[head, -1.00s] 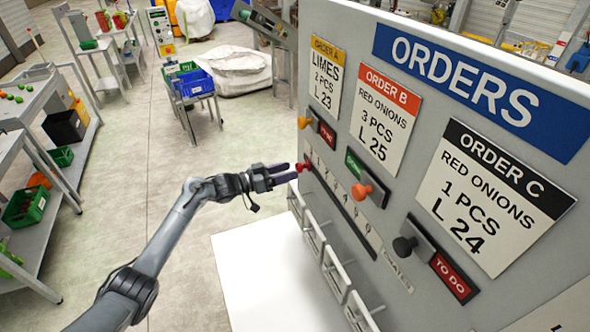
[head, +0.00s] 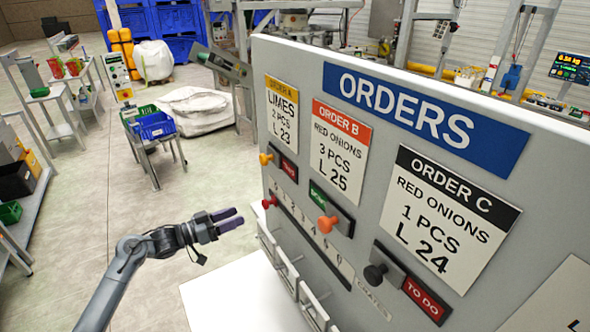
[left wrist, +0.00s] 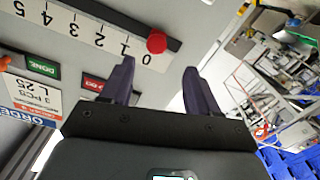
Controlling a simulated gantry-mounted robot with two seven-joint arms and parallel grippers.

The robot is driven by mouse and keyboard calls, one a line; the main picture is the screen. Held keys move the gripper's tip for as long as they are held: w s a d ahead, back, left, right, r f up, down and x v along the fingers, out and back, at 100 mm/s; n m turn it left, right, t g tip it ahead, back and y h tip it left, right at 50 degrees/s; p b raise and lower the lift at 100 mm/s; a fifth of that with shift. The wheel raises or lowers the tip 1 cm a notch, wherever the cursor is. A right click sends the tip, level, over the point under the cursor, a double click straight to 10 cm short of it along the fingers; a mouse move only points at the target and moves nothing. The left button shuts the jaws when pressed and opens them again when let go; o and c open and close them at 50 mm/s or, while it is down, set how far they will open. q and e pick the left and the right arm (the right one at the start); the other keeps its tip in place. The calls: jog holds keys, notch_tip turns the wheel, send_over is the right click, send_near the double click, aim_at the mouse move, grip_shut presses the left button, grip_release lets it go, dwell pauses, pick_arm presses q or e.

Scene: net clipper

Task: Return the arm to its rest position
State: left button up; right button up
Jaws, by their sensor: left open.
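My left gripper (head: 229,220) is in the lower middle of the head view, just left of the order board (head: 268,97). In the left wrist view its two dark fingers (left wrist: 160,85) are apart with nothing between them. A red knob (left wrist: 156,42) on the numbered strip (left wrist: 103,38) lies beyond the fingertips, near the 0 end. The red knob also shows in the head view (head: 270,201), a short gap to the right of the fingertips. My right gripper is in neither view.
The board carries a yellow knob (head: 266,158), an orange knob (head: 327,226) and a black knob (head: 375,273). Metal handles (head: 312,303) stick out below the strip. Open floor (head: 90,255) and a cart with a blue bin (head: 154,126) are left.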

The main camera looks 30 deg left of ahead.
pick_arm(q)
jog(key=s+d+f+n+g, duration=0.1)
jog(key=s+d+f, duration=0.25)
jog(key=f, duration=0.65)
jog(key=s+d+f+g+y, duration=0.2)
jog(key=s+d+f, duration=0.4)
jog(key=s+d, duration=0.45)
jog(key=s+d+f+g+y, duration=0.2)
jog(key=s+d+f, duration=0.55)
jog(key=d, duration=0.55)
jog(key=s+a+r+g+y, duration=0.3)
jog(key=s+r+g+y, duration=0.35)
jog(key=s, duration=0.55)
notch_tip(320, 180, up, 17)
jog(key=h+p, duration=0.1)
jog(key=p, duration=1.5)
jog(key=shift+s, duration=0.2)
jog(key=shift+d+h, duration=0.1)
jog(key=shift+h, duration=0.15)
